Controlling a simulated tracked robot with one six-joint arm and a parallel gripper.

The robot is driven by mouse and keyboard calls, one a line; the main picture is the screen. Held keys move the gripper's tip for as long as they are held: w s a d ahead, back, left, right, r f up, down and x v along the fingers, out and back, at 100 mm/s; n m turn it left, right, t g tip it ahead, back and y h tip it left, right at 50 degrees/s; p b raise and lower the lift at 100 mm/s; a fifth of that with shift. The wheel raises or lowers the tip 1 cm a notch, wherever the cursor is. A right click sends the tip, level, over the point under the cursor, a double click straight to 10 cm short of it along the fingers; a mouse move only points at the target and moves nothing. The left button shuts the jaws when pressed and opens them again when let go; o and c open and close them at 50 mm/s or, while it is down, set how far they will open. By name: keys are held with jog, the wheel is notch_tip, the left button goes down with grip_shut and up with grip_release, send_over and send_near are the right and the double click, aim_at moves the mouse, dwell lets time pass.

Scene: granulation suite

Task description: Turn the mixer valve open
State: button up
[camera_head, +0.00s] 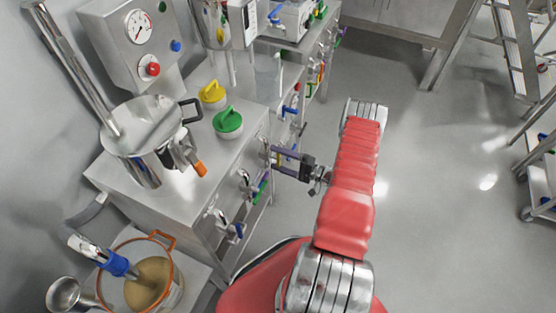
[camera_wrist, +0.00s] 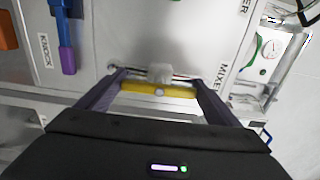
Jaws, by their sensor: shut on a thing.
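The mixer valve's yellow handle (camera_wrist: 158,91) lies crosswise in the wrist view, with a pale hub (camera_wrist: 160,72) and a metal pipe behind it. A label reading MIXER (camera_wrist: 221,78) is on the panel to its right. My gripper (camera_wrist: 159,80) has its two fingers at the two ends of the yellow handle and is shut on it. In the head view my gripper (camera_head: 274,154) reaches left from the red arm to the steel cabinet front. The yellow handle cannot be made out there.
A blue lever with a purple end (camera_wrist: 67,45) stands beside a KNOCK label (camera_wrist: 44,48). Other coloured valves line the cabinet front, one with a blue handle (camera_head: 238,231). A steel pot (camera_head: 145,125) and a green-lidded jar (camera_head: 228,123) stand above.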

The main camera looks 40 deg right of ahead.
jog(key=shift+s+a+f, duration=0.15)
jog(key=shift+a+f, duration=0.1)
jog(key=o, duration=0.7)
jog(key=shift+o, duration=1.2)
jog(key=shift+d, duration=0.1)
jog(key=shift+r, duration=0.1)
jog(key=shift+d, duration=0.15)
jog(key=v, duration=1.3)
jog(key=shift+s, duration=0.25)
